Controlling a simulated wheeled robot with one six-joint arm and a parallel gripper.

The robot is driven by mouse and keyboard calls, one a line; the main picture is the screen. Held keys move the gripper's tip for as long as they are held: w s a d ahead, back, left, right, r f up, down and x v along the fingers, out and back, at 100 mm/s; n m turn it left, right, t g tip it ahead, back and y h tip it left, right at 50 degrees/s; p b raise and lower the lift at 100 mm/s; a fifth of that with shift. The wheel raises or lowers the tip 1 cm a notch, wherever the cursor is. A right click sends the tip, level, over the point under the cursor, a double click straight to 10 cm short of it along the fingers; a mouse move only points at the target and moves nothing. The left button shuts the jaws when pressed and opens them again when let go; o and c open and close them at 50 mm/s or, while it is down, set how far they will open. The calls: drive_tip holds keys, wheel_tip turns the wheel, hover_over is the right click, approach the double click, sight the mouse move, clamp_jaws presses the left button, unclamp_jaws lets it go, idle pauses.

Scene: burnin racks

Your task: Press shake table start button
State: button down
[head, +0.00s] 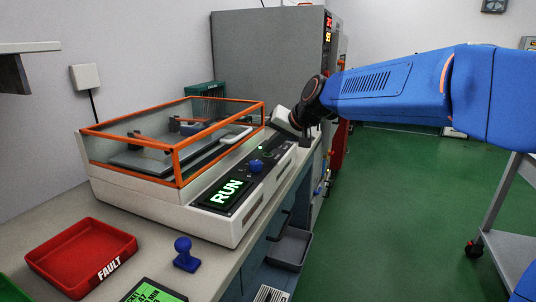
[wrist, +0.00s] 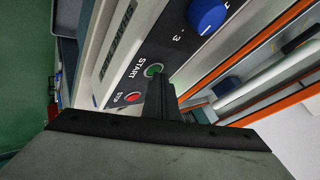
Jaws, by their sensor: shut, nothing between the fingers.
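The shake table (head: 160,200) is a white machine with an orange-framed clear cover, standing on the bench. Its black front panel has a display (head: 226,193) lit green with RUN. The green start button (wrist: 153,70), labelled START, is in the wrist view, partly covered by my gripper (wrist: 158,80). My gripper's dark fingers are shut and empty, with the tips at the button; I cannot tell whether they press or just hover. In the head view my gripper (head: 284,124) is over the far end of the panel, its fingertips hard to make out.
A red stop button (wrist: 133,97) sits close beside the start button. A blue knob (wrist: 207,14) is on the other side. A red FAULT tray (head: 70,250) and a blue stamp-like object (head: 186,256) lie on the near bench. The green floor at right is mostly clear.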

drive_tip(key=shift+r, duration=0.85)
wheel_tip(320, 180, up, 5)
idle(0.7)
idle(0.4)
drive_tip(key=h, duration=0.1)
approach(271, 156)
drive_tip(key=s+d, duration=0.3)
drive_tip(key=d, duration=0.2)
drive_tip(key=s+d+f+h, duration=0.2)
drive_tip(key=s+d+f, duration=0.4)
drive_tip(key=s+d, duration=0.45)
drive_tip(key=s+d+f+h, duration=0.1)
drive_tip(key=s+d+f, duration=0.2)
drive_tip(key=s, duration=0.3)
drive_tip(key=s+d+f+g+h, duration=0.1)
drive_tip(key=s+d+f, duration=0.3)
drive_tip(key=s+f, duration=0.2)
drive_tip(key=s+d+f+h, duration=0.1)
drive_tip(key=s+d+f, duration=0.3)
drive_tip(key=s, duration=0.4)
drive_tip(key=shift+s+d+f+g+h, duration=0.25)
drive_tip(key=shift+f+g+h, duration=0.05)
drive_tip(key=shift+f, duration=0.35)
